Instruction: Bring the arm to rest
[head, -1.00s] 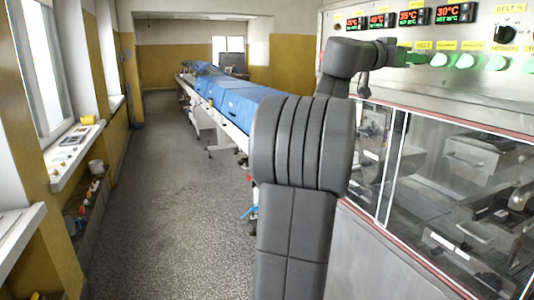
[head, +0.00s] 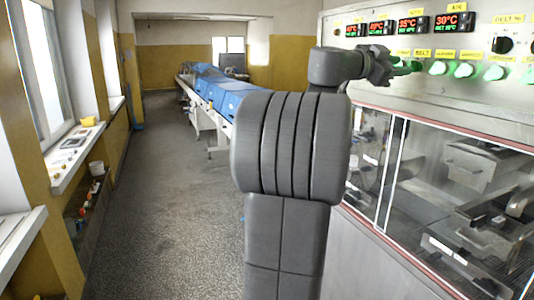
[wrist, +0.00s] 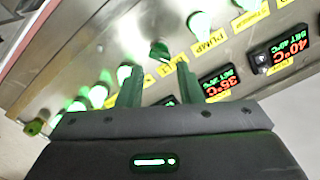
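My gripper (head: 398,66) is at the end of my dark grey arm, in front of the control panel (head: 480,95) at the upper right of the head view. In the wrist view its two green-lit fingers (wrist: 159,84) stand apart, with a gap between them and nothing held. Beyond them is the panel with a row of glowing green buttons and yellow labels. In the head view one of these buttons (head: 438,68) is just right of the gripper. I cannot tell how far the fingertips are from the panel.
Below the panel is a glazed machine front (head: 460,190). A long conveyor with a blue cover (head: 225,97) runs to the back. The grey floor (head: 160,200) in the aisle is clear. A window ledge (head: 75,157) with small items runs along the left wall.

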